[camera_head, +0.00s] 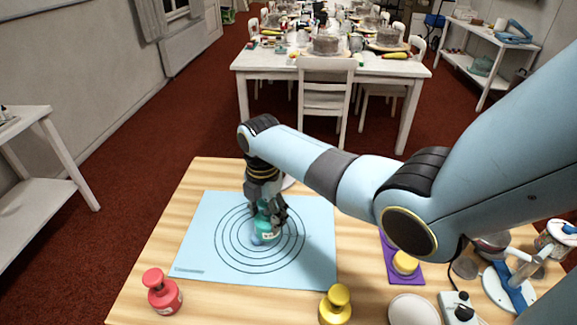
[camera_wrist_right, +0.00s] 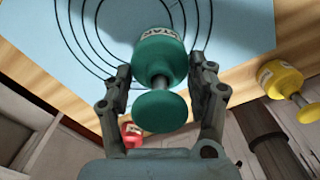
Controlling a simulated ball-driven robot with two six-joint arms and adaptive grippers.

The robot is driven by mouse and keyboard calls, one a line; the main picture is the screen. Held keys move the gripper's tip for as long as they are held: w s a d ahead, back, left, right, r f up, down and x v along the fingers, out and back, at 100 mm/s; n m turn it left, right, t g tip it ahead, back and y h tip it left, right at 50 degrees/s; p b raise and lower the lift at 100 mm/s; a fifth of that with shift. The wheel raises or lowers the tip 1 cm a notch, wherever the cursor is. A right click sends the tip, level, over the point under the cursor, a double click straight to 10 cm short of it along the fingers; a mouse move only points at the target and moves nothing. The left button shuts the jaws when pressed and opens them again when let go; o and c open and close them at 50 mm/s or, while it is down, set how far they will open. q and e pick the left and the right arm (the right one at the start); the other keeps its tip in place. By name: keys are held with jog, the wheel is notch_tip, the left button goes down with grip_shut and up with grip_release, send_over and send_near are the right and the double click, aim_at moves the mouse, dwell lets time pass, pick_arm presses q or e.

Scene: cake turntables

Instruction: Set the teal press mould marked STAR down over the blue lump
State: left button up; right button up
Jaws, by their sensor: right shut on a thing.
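The teal press mould (camera_head: 266,232) is in my right gripper (camera_head: 266,212), over the ringed middle of the light blue mat (camera_head: 200,225). In the right wrist view the teal mould (camera_wrist_right: 160,55) shows its round knob and stem between the two fingers (camera_wrist_right: 160,90), with part of a white label reading "TAR". A small blue patch, apparently the blue lump (camera_head: 257,239), shows at the mould's lower left in the head view. Most of it is hidden; I cannot tell whether the mould touches it. My left gripper is not in view.
A red mould (camera_head: 163,293) stands near the mat's front left corner, and a yellow mould (camera_head: 335,304) at its front right. A yellow piece (camera_head: 405,262) sits on a purple mat (camera_head: 389,262). Bowls, jars and a blue-handled device crowd the table's right side.

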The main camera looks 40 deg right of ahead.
jog(key=shift+w+a+r+b, duration=0.3)
jog(key=shift+w+a, duration=0.15)
jog(key=shift+w, duration=0.15)
jog(key=shift+w+a+r+b, duration=0.2)
jog(key=shift+w+a+r, duration=0.1)
jog(key=shift+w+a, duration=0.25)
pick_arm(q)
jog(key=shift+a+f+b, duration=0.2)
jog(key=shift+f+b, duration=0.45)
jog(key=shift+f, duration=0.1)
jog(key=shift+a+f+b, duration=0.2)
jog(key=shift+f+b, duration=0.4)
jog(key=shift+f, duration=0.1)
pick_arm(e)
jog(key=shift+f, duration=1)
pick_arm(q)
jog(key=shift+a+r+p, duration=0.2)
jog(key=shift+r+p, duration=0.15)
pick_arm(e)
jog(key=shift+r, duration=0.1)
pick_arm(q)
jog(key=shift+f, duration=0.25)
pick_arm(e)
jog(key=shift+f, duration=0.35)
pick_arm(q)
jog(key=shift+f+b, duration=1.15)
jog(key=shift+b, duration=0.25)
pick_arm(e)
jog(key=shift+f, duration=1.6)
